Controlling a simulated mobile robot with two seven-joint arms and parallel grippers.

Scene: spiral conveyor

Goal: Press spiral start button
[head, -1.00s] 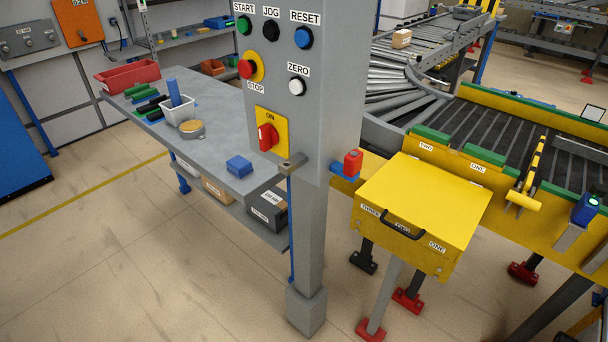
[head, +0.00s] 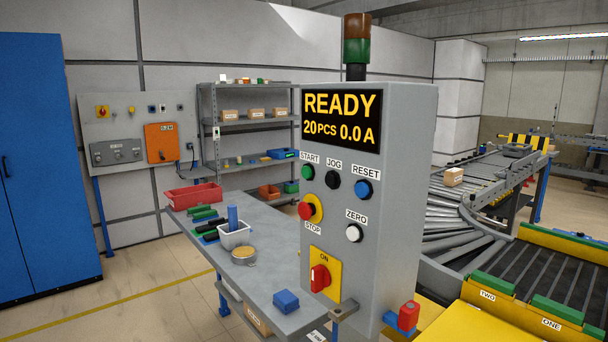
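The green START button (head: 307,173) sits at the upper left of the button group on the grey control box (head: 400,200), under its START label. The display (head: 341,119) above it reads READY, 20 PCS, 0.0 A. Beside START are a black JOG button (head: 332,180) and a blue RESET button (head: 362,188). Below are the red STOP button (head: 306,210) on a yellow ring and the white ZERO button (head: 354,233). A red rotary switch (head: 320,278) stands on a yellow plate marked ON. Neither of my grippers shows in the head view.
A grey workbench (head: 262,268) with a red bin (head: 193,196), a white bin (head: 235,236) and a blue block (head: 286,301) stands left of the box. A roller conveyor (head: 450,228) carrying a carton (head: 453,177) curves behind on the right. A signal tower (head: 356,42) tops the box.

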